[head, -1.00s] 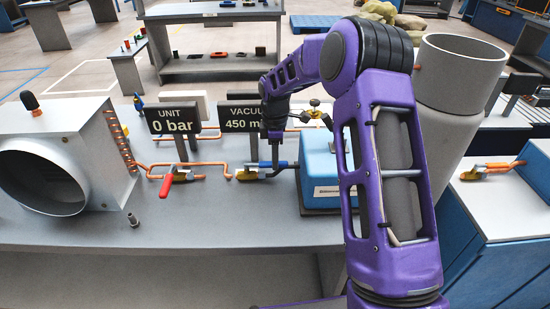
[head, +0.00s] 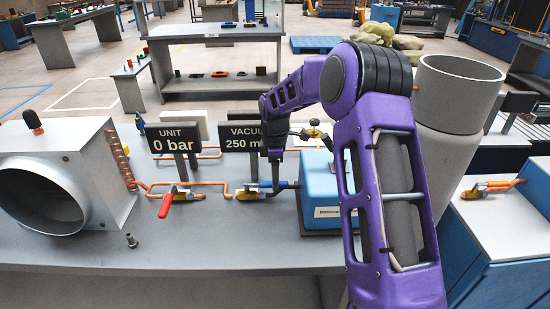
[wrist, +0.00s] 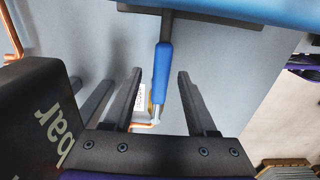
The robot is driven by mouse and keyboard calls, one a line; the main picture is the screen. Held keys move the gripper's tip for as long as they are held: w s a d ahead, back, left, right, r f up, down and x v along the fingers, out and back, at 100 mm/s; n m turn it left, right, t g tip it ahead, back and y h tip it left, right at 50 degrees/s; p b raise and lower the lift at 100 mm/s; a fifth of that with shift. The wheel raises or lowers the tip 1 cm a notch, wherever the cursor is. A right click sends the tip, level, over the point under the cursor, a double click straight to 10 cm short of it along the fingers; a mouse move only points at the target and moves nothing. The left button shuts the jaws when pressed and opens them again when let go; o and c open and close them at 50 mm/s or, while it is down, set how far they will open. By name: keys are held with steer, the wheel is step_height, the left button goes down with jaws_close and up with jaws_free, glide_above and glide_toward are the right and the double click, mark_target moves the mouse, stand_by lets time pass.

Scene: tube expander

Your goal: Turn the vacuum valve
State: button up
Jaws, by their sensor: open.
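The vacuum valve (head: 248,194) has a brass-coloured body and a blue lever handle that points right, toward the blue box. Its blue handle (wrist: 162,72) lies between the two fingers in the wrist view, with a visible gap on each side. My gripper (head: 276,179) is open and reaches down over the handle from above. Its fingers partly hide the handle in the head view. The vacuum sign (head: 241,140) behind reads 250, and the rest is hidden by my arm.
A second valve with a red handle (head: 166,206) sits left, below the unit sign (head: 173,141) reading 0 bar. The blue box (head: 320,195) stands close right of my gripper. A grey chamber (head: 107,165) is at the left.

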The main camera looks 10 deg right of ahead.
step_height(320, 180, up, 17)
stand_by(0.4)
